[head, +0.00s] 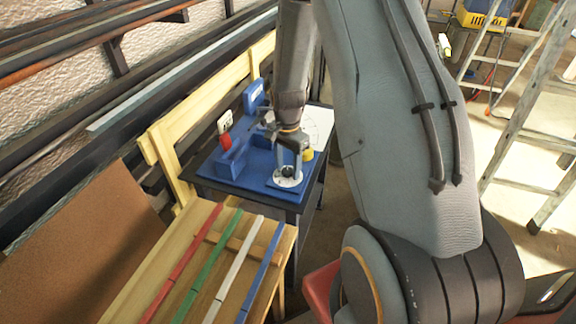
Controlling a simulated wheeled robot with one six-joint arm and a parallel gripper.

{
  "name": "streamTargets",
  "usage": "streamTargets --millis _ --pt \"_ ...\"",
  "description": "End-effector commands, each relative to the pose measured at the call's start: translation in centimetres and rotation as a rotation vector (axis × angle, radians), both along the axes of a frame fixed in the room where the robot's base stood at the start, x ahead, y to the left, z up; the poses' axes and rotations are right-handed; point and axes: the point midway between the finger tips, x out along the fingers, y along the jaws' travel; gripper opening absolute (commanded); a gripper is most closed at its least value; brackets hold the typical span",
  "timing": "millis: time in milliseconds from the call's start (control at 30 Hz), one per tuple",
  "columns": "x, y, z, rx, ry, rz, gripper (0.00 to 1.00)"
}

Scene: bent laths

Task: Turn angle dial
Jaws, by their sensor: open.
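The angle dial (288,181) is a pale round disc with a dark knob in its middle. It sits near the front right edge of a blue-topped bench (222,187). My gripper (288,162) is directly above the dial, pointing down, with its fingers at or around the dark knob. The jaws are open. The fingertips are small and partly merge with the knob, so I cannot tell whether they touch it. My arm comes down from the top and hides part of the bench behind it.
Blue blocks (234,158), a red-handled part (224,138) and a yellow item (307,154) stand near the dial. Red, green, white and blue laths (240,260) lie on a wooden bench in front. A stepladder (520,120) stands right.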

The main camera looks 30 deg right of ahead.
Motion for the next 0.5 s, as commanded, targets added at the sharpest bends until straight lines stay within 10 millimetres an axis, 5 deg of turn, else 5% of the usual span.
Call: streamTargets --millis 200,433,500 --pt "0.01 0.01 -0.02 0.0 0.0 0.0 0.48" --pt "0.0 0.01 -0.01 0.0 0.0 0.0 0.09" --pt "-0.02 0.01 -0.01 0.0 0.0 0.001 0.07"
